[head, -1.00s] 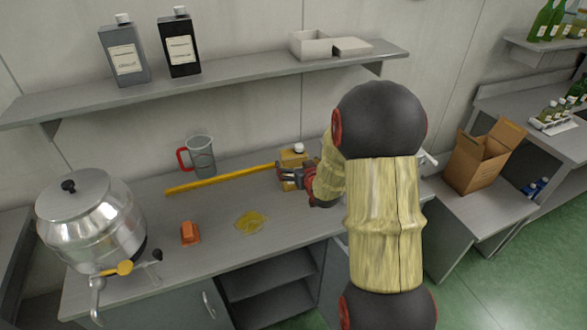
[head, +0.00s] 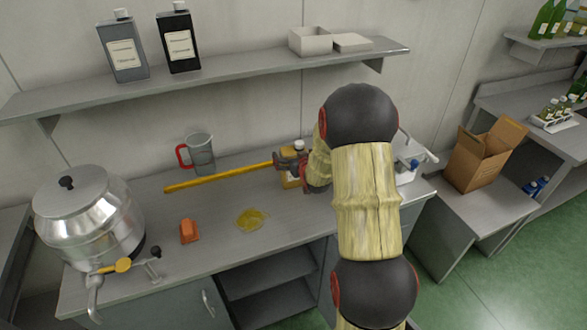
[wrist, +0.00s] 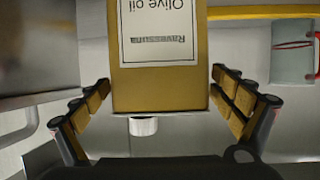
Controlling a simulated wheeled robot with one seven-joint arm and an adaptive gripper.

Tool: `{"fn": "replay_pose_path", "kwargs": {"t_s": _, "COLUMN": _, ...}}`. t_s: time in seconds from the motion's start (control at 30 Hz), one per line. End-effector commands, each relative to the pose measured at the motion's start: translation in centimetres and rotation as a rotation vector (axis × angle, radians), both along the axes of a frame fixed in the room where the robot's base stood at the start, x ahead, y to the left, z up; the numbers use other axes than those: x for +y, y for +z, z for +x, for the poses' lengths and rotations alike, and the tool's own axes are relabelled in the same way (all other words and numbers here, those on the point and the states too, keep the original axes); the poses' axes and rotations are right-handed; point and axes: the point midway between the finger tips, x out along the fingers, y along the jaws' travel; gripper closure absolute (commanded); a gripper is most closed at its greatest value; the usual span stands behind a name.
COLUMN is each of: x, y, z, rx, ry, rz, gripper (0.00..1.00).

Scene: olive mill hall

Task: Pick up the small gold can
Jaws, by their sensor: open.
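The small gold can (head: 290,183) stands on the grey counter, partly hidden by my gripper (head: 290,160) in the head view. Its white cap (head: 299,145) shows above the gripper. In the wrist view the gold can (wrist: 160,94) appears upside down, with a white "Olive oil" label and the white cap pointing down in the picture. My gripper (wrist: 160,82) is open there, with one finger on each side of the can's upper part. Narrow gaps show between the fingers and the can, so it is not gripped.
A yellow rod (head: 215,179) lies left of the can, near a red-handled jug (head: 201,155). An orange block (head: 189,232) and a yellow puddle (head: 250,219) are in front. A steel urn (head: 85,215) stands far left. A shelf (head: 230,77) hangs above.

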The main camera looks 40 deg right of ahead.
Motion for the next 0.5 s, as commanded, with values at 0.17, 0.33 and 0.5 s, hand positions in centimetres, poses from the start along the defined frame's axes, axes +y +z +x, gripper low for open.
{"fn": "replay_pose_path", "kwargs": {"t_s": 0.17, "x": 0.01, "y": 0.03, "z": -0.03, "rx": 0.0, "ry": 0.0, "rz": 0.0, "gripper": 0.09}}
{"fn": "replay_pose_path", "kwargs": {"t_s": 0.33, "x": 0.01, "y": 0.03, "z": -0.04, "rx": 0.0, "ry": 0.0, "rz": 0.0, "gripper": 0.18}}
{"fn": "replay_pose_path", "kwargs": {"t_s": 0.5, "x": 0.01, "y": 0.03, "z": -0.05, "rx": 0.0, "ry": 0.0, "rz": 0.0, "gripper": 0.28}}
